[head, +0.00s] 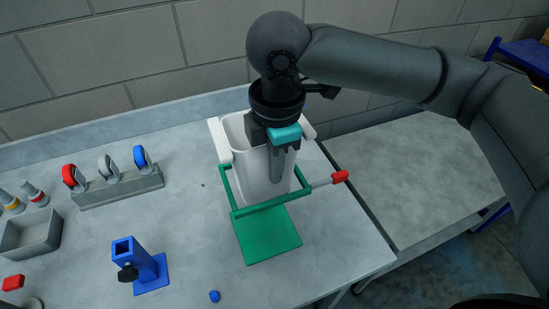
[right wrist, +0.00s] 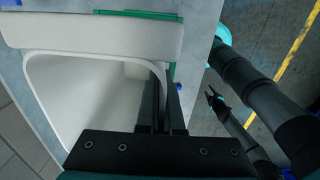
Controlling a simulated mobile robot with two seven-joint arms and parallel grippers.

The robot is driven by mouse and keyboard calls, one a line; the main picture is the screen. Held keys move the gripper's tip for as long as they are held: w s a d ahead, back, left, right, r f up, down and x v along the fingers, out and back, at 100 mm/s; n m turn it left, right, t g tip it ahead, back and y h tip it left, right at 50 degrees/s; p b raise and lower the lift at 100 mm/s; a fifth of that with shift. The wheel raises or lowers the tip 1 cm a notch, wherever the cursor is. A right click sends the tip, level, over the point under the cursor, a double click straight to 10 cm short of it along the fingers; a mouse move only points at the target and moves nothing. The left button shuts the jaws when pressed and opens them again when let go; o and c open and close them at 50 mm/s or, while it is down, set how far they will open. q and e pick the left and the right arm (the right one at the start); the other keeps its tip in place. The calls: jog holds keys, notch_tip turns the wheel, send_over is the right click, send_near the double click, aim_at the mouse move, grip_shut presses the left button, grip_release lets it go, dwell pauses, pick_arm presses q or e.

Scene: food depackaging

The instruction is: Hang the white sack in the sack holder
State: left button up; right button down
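The white sack (head: 250,178) is upright and open at the top, between the arms of the green sack holder (head: 268,236). Its folded side rims are near the tops of the holder's arms; I cannot tell whether they rest on them. In the right wrist view the sack's open mouth (right wrist: 95,90) fills the left side, with a bit of green holder (right wrist: 140,14) behind it. My right gripper (head: 278,176) points down at the sack, its fingers (right wrist: 168,105) close together on either side of one wall. My left gripper (right wrist: 215,95) shows small, open and empty, in the right wrist view.
A red-ended rod (head: 340,176) sticks out right of the holder. A grey rack with red, white and blue handled tools (head: 118,187) stands left. A blue stand (head: 140,266), a blue cap (head: 214,296) and a grey bin (head: 32,234) are on the table. A second table (head: 400,185) is right.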

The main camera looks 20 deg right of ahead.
notch_tip(320, 180, down, 9)
jog(key=b, duration=0.3)
jog(key=shift+s+f, duration=0.2)
jog(key=shift+s, duration=0.15)
dwell(0.4)
jog(key=c, duration=1)
grip_release()
jog(key=shift+w, duration=0.1)
notch_tip(320, 180, up, 17)
jog(key=p, duration=0.1)
jog(key=shift+t, duration=0.3)
